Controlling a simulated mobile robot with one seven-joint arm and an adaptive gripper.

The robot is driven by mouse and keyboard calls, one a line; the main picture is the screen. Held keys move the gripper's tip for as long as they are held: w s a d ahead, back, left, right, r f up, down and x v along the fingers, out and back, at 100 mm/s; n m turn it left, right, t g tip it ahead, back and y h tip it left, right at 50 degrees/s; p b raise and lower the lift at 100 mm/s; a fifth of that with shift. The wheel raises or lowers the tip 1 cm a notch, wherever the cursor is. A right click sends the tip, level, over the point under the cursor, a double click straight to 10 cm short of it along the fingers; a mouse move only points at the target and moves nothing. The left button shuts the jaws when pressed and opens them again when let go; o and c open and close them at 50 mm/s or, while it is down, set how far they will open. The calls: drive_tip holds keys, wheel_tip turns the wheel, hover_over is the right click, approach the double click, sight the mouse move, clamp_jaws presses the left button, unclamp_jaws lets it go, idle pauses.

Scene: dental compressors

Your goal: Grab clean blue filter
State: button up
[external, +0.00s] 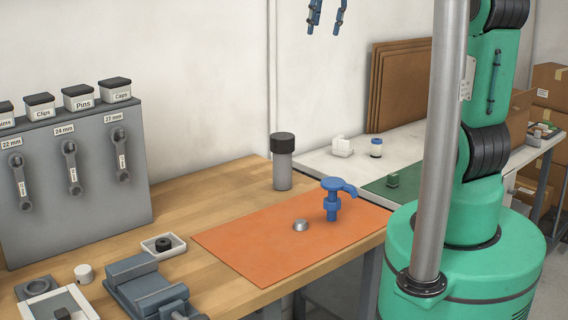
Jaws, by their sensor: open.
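A blue fitting (332,204) with a round body and a curved side arm stands upright on the orange mat (255,243). It is the main blue object on the bench; I cannot tell for sure whether it is the clean filter. My gripper (323,32) shows only its two blue fingers, at the top edge of the external view. They are apart with nothing between them, high above the bench and well clear of the blue fitting. The rest of the gripper is out of frame.
A small silver part (300,225) lies beside the blue fitting. A grey cylinder with a black cap (282,165) stands behind the mat. A vise (143,287) and small tray (163,246) are at left front. A white jar (376,148) stands on the back table.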

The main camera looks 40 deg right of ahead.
drive_tip(key=w+d+f+p, duration=0.1)
drive_tip(key=w+d+f, duration=0.4)
drive_tip(key=w+d, duration=0.5)
drive_tip(key=n+g+y+p, duration=0.1)
drive_tip(key=g+p, duration=0.2)
hover_over(385, 138)
wheel_tip(385, 138, down, 33)
drive_tip(key=shift+w+d, duration=0.1)
drive_tip(key=shift+d, duration=0.1)
drive_tip(key=shift+f, duration=4.25)
drive_tip(key=shift+f, duration=2.6)
